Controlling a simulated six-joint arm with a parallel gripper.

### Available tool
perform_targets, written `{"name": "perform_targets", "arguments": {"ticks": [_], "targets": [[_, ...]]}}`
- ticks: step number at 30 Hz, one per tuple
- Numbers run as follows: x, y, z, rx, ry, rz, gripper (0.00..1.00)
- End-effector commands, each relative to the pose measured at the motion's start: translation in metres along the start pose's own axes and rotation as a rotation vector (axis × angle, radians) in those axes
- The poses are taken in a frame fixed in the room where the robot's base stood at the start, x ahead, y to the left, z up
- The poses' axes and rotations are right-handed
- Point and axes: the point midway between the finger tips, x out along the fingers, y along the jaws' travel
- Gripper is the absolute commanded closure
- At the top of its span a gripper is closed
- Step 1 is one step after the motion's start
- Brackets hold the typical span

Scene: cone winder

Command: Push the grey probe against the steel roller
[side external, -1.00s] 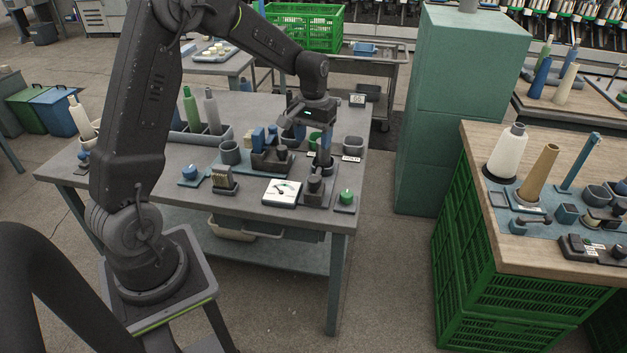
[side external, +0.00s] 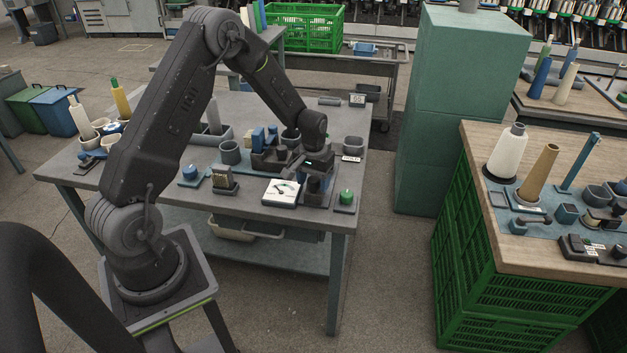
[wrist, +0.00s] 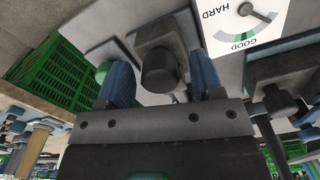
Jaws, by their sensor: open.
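My gripper (side external: 318,184) is low over the front right of the grey workbench (side external: 90,170). In the wrist view its two blue fingers (wrist: 161,85) are apart, one on each side of a dark grey, round-ended part (wrist: 160,72), which looks like the grey probe. I cannot tell whether either finger touches it. In the side view my gripper mostly hides this part. I cannot pick out the steel roller for sure in either view.
A white dial gauge (side external: 281,192) marked GOOD and HARD (wrist: 247,25) lies just left of my gripper in the side view. A green knob (side external: 346,196) stands close on the right. Dark fixtures (side external: 268,158) and a grey cup (side external: 230,152) are behind and left.

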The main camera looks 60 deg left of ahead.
Motion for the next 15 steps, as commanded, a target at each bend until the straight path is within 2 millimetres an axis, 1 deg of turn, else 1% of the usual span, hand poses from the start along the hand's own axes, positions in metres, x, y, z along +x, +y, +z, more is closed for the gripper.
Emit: {"name": "perform_targets", "arguments": {"ticks": [7,15], "targets": [[0.0005,0.0000,-0.0001,0.000,0.000,0.000,0.41],[0.0003,0.0001,-0.0001,0.000,0.000,0.000,0.66]]}}
